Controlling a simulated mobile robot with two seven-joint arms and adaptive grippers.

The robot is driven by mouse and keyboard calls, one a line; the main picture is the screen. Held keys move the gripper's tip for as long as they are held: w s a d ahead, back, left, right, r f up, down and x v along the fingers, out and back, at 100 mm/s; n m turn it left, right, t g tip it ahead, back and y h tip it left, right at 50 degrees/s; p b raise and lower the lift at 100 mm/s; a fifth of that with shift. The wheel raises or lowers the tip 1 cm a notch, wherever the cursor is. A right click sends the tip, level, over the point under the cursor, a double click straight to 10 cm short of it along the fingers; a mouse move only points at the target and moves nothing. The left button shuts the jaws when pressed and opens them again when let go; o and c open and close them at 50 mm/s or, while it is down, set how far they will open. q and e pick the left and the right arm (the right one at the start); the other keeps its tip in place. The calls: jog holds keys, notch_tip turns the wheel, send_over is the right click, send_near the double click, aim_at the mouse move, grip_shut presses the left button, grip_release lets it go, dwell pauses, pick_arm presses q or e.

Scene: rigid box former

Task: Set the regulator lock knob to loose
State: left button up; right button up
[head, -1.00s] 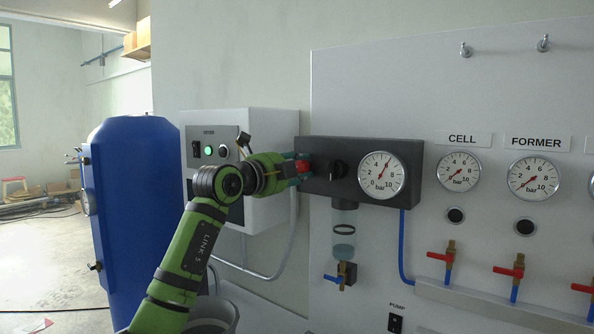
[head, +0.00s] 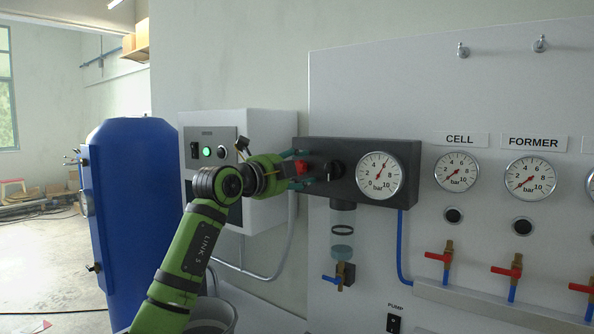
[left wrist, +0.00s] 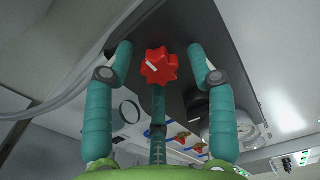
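The red lobed knob (head: 302,167) sits at the left end of the dark regulator block (head: 400,150). My left gripper (head: 301,168) is open around the knob. In the left wrist view its teal fingers (left wrist: 160,48) stand wide apart on both sides of the knob, with clear gaps, and a third finger comes from below the knob. I cannot read any loose or lock label. My right gripper is not in view.
A clear bowl (head: 342,226) hangs below the block. A grey control box (head: 262,124) with a lit green button is behind my gripper. A blue tank (head: 140,220) stands left.

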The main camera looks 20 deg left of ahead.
pick_arm(q)
jog(key=shift+s+a, duration=0.1)
jog(key=shift+a, duration=0.05)
jog(key=v, duration=1.1)
jog(key=shift+s, duration=0.4)
